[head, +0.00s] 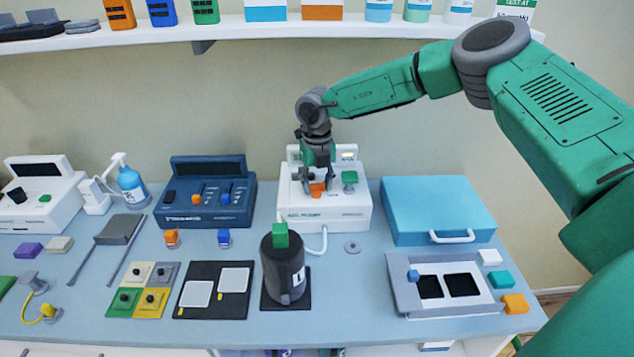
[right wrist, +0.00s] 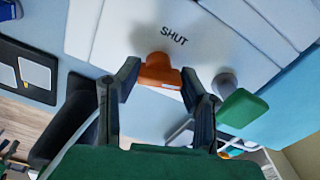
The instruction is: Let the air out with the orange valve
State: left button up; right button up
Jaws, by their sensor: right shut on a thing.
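The orange valve (head: 318,189) sits on top of the white machine (head: 345,213) at the middle back of the table. In the right wrist view the orange valve (right wrist: 158,70) is between my fingers, with the word SHUT printed beside it on the white top. My right gripper (head: 317,180) is over the machine and shut on the valve; it also shows in the right wrist view (right wrist: 161,80). A green handle (head: 350,177) on a grey stem stands just right of the valve. A white hose runs from the machine's front toward a black cuff (head: 284,272). My left gripper is not in view.
A dark blue console (head: 205,208) stands left of the machine and a light blue case (head: 437,203) right of it. A shelf (head: 280,33) with bottles runs above. Pads and a grey tray (head: 400,290) lie in front.

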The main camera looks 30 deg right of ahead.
jog(key=shift+w+d+r+m, duration=0.1)
jog(key=shift+w+r+m, duration=0.15)
jog(key=shift+m, duration=0.45)
jog(key=o, duration=1)
jog(key=shift+o, duration=0.7)
jog(key=shift+f, duration=0.25)
jog(key=shift+s, duration=0.1)
notch_tip(320, 180, up, 7)
jog(key=shift+r, duration=0.2)
jog(key=shift+d, duration=0.1)
